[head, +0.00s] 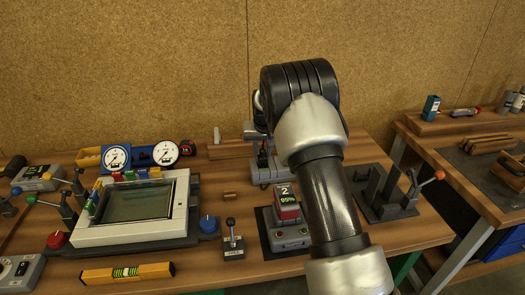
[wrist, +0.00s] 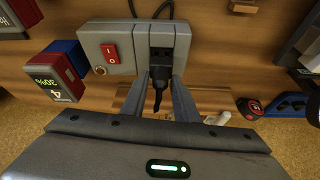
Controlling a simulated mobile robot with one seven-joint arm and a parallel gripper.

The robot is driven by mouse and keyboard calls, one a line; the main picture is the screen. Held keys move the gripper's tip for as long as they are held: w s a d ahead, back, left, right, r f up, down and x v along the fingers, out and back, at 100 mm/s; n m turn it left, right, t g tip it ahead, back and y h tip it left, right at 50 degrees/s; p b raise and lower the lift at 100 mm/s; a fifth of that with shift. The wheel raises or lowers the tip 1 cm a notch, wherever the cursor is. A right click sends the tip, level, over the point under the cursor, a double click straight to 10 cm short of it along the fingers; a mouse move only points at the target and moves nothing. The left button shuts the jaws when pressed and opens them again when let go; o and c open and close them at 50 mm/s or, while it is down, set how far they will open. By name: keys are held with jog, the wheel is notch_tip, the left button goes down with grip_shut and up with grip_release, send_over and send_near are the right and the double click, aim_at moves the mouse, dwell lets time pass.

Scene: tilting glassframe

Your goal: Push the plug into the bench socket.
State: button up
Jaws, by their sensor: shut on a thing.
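The bench socket is a grey box (wrist: 112,50) with a red rocker switch (wrist: 110,52) and a black socket panel (wrist: 162,46) in the wrist view. In the head view a grey box (head: 262,176), apparently the same one, stands left of my arm. My gripper (wrist: 166,82) is shut on the black plug (wrist: 158,86), which sits between its two fingers at the socket panel's edge. How deep the plug sits, or whether it touches the socket, I cannot tell.
A battery pack marked 4 (wrist: 55,78) stands beside the socket box. A red tape measure (wrist: 248,107) lies on the other side. A charger (head: 287,228) with a red pack stands in front. A framed screen panel (head: 138,208) fills the left bench.

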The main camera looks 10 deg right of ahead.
aim_at(264, 156)
jog(key=shift+f+b, duration=1)
jog(key=shift+f, duration=0.45)
jog(key=o, duration=1.1)
jog(key=shift+o, duration=0.3)
jog(key=shift+s, duration=0.1)
jog(key=shift+d+f, duration=0.15)
jog(key=shift+d, duration=0.05)
jog(key=shift+s, duration=0.1)
jog(key=v, duration=1.7)
jog(key=shift+a+r, duration=0.3)
jog(key=shift+r, duration=0.15)
